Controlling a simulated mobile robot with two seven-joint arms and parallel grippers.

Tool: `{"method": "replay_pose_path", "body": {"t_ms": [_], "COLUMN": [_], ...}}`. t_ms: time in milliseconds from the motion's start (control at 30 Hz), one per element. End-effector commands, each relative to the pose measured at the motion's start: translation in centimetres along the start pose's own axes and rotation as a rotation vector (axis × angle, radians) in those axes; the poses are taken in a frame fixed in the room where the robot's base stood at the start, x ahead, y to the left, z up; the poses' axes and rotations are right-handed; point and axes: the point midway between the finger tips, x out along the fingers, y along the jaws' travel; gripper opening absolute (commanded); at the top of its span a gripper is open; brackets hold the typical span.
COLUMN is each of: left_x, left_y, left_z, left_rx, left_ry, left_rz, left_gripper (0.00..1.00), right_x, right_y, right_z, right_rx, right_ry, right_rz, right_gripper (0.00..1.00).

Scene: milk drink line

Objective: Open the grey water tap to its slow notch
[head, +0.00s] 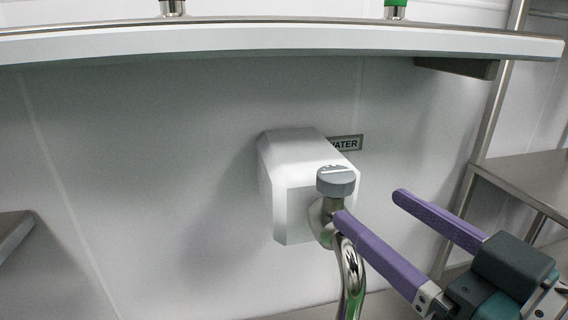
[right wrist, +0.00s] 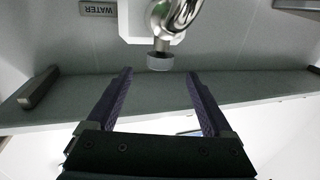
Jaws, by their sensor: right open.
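The grey water tap knob (head: 338,181) sits on top of a chrome spout (head: 350,275) at the front of a white wall box (head: 300,180). A light mark runs across the knob's top. My right gripper (head: 368,205) is open and empty, to the right of the knob in the head view, with one purple finger overlapping the spout. In the right wrist view the knob (right wrist: 160,61) appears beyond and between the two open fingertips (right wrist: 158,75), apart from them. My left gripper is in neither view.
A WATER label (head: 346,143) is on the wall behind the box. A white shelf edge (head: 280,40) crosses above, with parts of two more taps at its top. A metal post (head: 485,130) and steel table (head: 530,175) stand at the right. The wall left of the box is clear.

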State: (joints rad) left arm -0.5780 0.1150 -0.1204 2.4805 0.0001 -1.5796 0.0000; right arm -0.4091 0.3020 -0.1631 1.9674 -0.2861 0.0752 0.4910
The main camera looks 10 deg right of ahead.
Motion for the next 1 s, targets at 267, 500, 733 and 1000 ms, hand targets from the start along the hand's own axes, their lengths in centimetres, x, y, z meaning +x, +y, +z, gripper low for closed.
{"method": "replay_pose_path", "body": {"t_ms": [267, 500, 733, 1000], "left_x": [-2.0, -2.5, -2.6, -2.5], "left_y": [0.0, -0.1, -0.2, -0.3], "left_z": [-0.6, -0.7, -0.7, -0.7], "left_rx": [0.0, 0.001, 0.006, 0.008], "left_ry": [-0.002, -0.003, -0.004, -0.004], "left_rz": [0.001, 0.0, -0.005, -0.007], "left_gripper": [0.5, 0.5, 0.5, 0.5], "right_x": [5.1, 7.9, 8.5, 8.4], "right_y": [0.0, 0.0, 0.0, 0.0], "right_z": [-0.4, -0.1, 0.0, 0.0], "right_rx": [0.003, 0.001, 0.001, 0.001], "right_ry": [0.001, -0.001, -0.002, -0.002], "right_rz": [0.002, 0.001, 0.0, 0.001], "right_gripper": [0.85, 0.85, 0.85, 0.72]}}
